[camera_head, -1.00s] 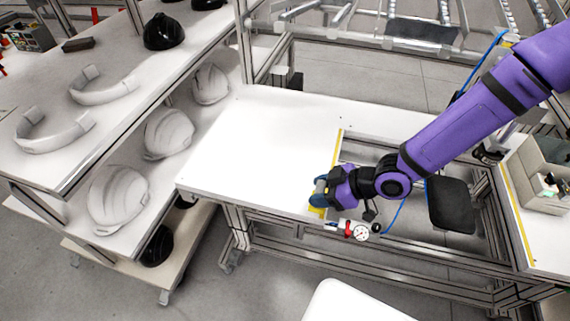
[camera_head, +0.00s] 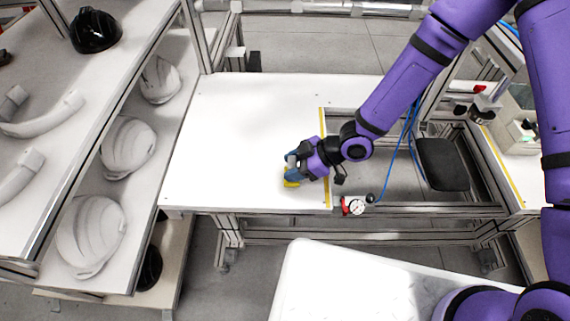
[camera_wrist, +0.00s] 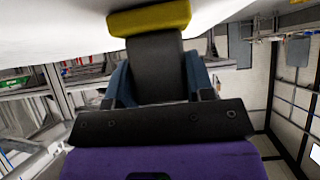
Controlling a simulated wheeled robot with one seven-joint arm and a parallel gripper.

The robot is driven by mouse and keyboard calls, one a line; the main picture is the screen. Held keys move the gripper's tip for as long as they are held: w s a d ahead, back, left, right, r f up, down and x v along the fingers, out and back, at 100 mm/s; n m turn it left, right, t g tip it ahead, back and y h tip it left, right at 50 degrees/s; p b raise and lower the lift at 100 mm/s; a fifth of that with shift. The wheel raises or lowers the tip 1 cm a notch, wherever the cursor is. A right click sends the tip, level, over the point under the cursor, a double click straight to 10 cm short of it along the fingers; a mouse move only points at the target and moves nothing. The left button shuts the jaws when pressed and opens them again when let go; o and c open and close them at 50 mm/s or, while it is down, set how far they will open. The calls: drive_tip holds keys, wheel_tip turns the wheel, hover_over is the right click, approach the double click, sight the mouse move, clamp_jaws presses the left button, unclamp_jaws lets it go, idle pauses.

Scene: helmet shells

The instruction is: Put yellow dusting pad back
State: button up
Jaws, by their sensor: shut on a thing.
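The yellow dusting pad (camera_head: 291,183) shows at the tip of my gripper (camera_head: 292,168), low over the white workbench top (camera_head: 236,128), near its front right part. In the wrist view the yellow pad (camera_wrist: 150,17) is at the top, at the end of a dark grey block between the blue fingers of my gripper (camera_wrist: 155,70). My gripper is shut on it. The white table surface lies close beyond the pad. I cannot tell whether the pad touches the bench.
A yellow strip (camera_head: 324,150) edges the bench beside an open frame. White helmet shells (camera_head: 127,147) lie on the shelf at left, a black helmet (camera_head: 95,31) above. The bench's left part is clear.

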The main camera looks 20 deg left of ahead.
drive_tip(key=o, duration=1)
drive_tip(key=shift+f, duration=0.1)
drive_tip(key=v, duration=1.2)
drive_tip(key=shift+d, duration=0.15)
